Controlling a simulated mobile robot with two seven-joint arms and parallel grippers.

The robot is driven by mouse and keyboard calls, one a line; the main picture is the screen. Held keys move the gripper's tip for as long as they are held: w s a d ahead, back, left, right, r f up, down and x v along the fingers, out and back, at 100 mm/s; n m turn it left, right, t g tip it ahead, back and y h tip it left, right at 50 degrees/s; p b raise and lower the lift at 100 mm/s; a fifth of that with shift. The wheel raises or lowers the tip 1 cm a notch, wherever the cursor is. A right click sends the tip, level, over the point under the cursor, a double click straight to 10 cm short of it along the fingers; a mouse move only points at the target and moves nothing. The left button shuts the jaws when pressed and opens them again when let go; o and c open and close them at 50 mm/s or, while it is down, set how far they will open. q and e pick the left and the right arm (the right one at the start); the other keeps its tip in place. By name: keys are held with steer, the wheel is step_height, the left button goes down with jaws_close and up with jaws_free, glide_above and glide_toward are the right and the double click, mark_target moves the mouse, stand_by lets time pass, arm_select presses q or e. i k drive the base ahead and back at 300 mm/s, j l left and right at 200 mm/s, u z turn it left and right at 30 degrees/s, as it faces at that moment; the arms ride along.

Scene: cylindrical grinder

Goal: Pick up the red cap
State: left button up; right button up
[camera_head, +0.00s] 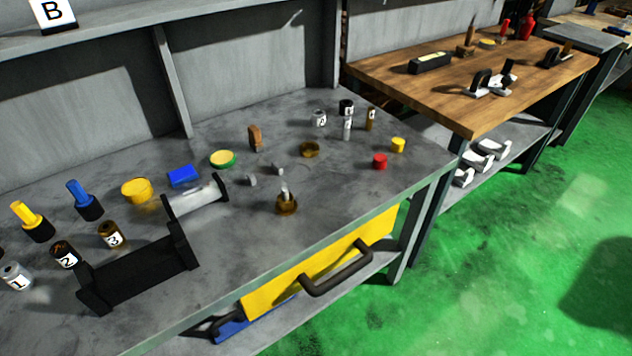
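The red cap (380,161) is a small, short red cylinder standing on the grey workbench (345,208) near its right end, close to the front edge. A yellow cap (398,145) stands just behind it to the right, apart from it. Nothing covers the red cap. Neither of my grippers shows in the head view.
A brown round piece (309,149) lies left of the red cap, and small numbered bottles (347,128) stand behind. A brass part (287,201) and a black holder (140,272) are further left. A wooden table (450,85) stands to the right. Bare bench surrounds the cap's front.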

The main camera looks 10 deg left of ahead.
mark_target(379, 162)
steer(key=i+l+u, duration=0.15)
steer(key=i+l, duration=0.15)
steer(key=l, duration=0.15)
steer(key=i+l+u, duration=0.15)
steer(key=i+l, duration=0.15)
steer(key=l, duration=0.15)
